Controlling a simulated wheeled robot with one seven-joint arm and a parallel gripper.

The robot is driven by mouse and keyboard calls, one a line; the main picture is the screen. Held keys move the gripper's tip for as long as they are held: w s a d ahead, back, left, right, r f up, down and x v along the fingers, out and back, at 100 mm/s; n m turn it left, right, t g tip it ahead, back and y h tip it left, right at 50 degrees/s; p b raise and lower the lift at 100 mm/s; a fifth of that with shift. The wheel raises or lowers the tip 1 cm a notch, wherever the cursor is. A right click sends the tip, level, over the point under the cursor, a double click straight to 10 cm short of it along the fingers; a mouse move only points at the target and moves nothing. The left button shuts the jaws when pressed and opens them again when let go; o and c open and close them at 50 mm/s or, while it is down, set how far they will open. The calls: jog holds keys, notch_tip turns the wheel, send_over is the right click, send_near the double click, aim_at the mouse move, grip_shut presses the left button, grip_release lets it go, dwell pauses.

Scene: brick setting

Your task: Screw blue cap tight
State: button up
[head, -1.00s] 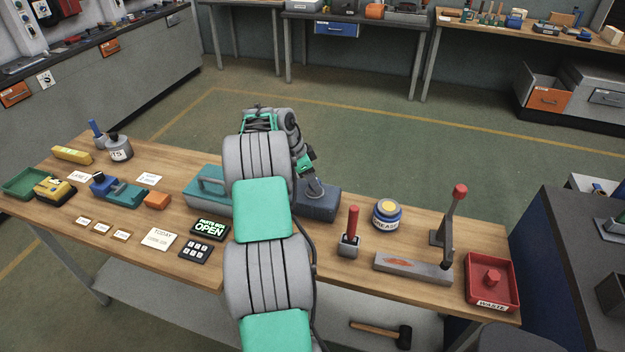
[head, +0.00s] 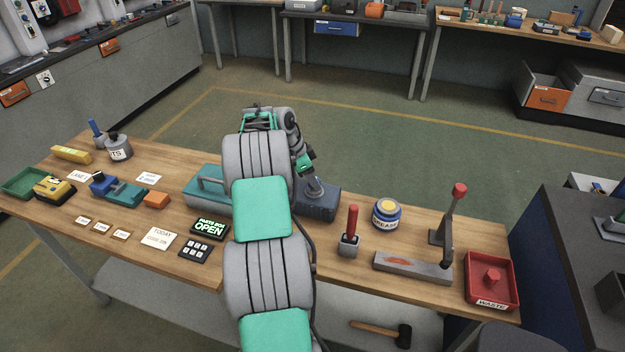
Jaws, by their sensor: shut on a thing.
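My arm reaches over the bench, and my gripper (head: 318,190) points down at the top of a dark blue block (head: 322,207). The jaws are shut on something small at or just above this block. My wrist and the distance hide what it is, and I cannot make out a blue cap there. My arm also covers part of the teal toolbox (head: 203,192) left of the block.
A red-handled tool in a grey stand (head: 349,240), a grease jar (head: 387,214), a lever press (head: 415,266) and a red waste tray (head: 491,298) stand to the right. A lit sign (head: 210,228) and a keypad (head: 195,249) lie to the left.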

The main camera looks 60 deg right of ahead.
jog(key=o, duration=1.3)
jog(key=shift+c, duration=0.2)
jog(key=shift+o, duration=0.4)
jog(key=o, duration=0.3)
jog(key=shift+r+p, duration=2.15)
jog(key=shift+r, duration=0.95)
